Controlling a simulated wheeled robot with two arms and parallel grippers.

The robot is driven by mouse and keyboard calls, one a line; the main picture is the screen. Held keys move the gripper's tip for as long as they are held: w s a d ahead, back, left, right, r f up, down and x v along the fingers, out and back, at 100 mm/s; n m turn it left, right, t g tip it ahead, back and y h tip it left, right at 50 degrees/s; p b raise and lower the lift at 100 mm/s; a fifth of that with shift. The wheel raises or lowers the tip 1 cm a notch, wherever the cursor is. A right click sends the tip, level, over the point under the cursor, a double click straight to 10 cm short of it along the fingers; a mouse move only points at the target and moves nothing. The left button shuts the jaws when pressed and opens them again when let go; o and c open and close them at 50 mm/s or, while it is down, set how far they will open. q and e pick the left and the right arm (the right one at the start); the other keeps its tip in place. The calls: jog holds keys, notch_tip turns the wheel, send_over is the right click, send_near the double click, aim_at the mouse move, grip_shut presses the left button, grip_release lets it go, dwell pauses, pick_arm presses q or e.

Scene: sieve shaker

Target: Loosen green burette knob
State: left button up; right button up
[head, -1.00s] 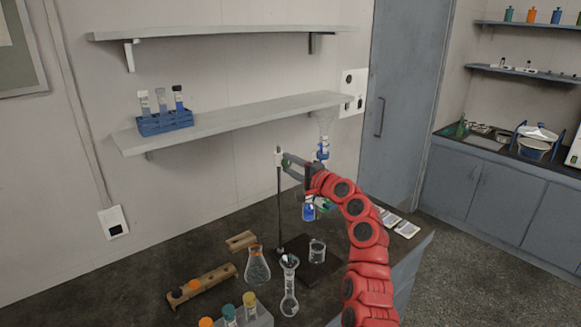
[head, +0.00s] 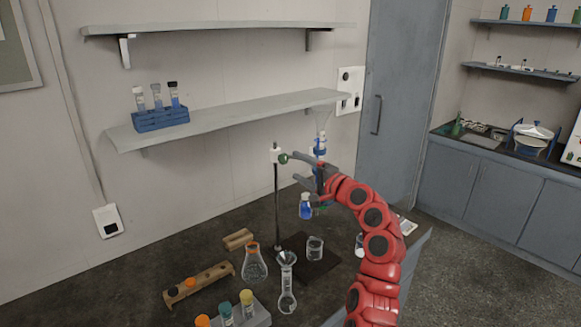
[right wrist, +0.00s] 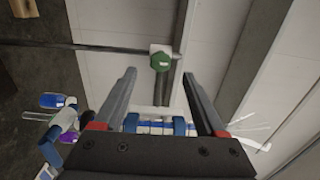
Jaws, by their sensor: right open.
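The green knob (head: 284,158) sits on a white clamp block (head: 276,154) near the top of the stand's thin upright rod (head: 277,205). The burette (head: 321,145), with blue parts, stands to the right, partly hidden by my right arm. My right gripper (head: 293,167) is open and empty, its fingers pointing left toward the knob. In the right wrist view the green knob (right wrist: 160,62) shows just beyond and between the fingertips of the gripper (right wrist: 158,73), touching neither. Blue clamp parts (right wrist: 179,125) show between the finger bases. My left gripper is not in view.
A blue-liquid vessel (head: 306,207) shows below the gripper. A beaker (head: 315,248), an orange-rimmed flask (head: 254,264) and a volumetric flask (head: 287,285) stand on the bench. A wall shelf (head: 230,118) runs behind the stand.

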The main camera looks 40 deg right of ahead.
jog(key=s+b, duration=0.2)
jog(key=s, duration=0.9)
jog(key=shift+s+d, duration=0.3)
jog(key=shift+d, duration=0.15)
jog(key=shift+f, duration=0.1)
